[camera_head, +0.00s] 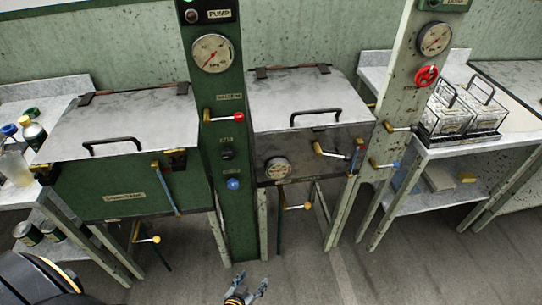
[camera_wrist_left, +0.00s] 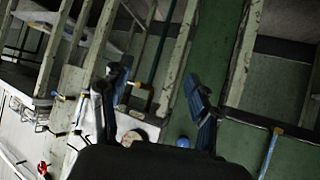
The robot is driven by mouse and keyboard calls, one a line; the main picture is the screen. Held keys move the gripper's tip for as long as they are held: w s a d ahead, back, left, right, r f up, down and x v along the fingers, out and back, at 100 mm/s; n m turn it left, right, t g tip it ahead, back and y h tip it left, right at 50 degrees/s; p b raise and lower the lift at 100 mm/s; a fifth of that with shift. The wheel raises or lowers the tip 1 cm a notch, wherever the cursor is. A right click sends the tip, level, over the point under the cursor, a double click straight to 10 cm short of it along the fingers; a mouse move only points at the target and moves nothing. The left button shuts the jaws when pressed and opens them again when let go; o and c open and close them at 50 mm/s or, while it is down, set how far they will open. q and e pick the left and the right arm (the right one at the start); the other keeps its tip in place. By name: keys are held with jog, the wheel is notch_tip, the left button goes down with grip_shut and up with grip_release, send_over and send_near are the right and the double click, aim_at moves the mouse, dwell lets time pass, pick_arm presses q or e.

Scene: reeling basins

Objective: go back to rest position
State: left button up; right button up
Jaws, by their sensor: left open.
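My left gripper (camera_head: 250,284) shows at the bottom of the head view, low over the floor and in front of the basins. Its fingers are apart and nothing is between them. In the left wrist view the two dark fingers of my left gripper (camera_wrist_left: 158,100) stand wide apart, with the basin frames and the green column behind them. My right gripper is in neither view.
Two lidded basins, a green one (camera_head: 110,188) and a grey one (camera_head: 300,148), flank a green column (camera_head: 232,200) marked PUMP. A right table (camera_head: 470,150) holds wire baskets (camera_head: 450,112). A left table (camera_head: 12,203) holds bottles. The floor (camera_head: 400,275) in front is clear.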

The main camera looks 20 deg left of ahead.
pick_arm(q)
jog(key=s+a+f+m+g, duration=0.1)
jog(key=s+f+g, duration=0.4)
jog(key=s, duration=1)
jog(key=s+a+f+m+g, duration=0.2)
jog(key=s+f+g, duration=0.3)
jog(key=s+f, duration=0.6)
jog(key=s, duration=0.4)
jog(key=shift+s, duration=0.15)
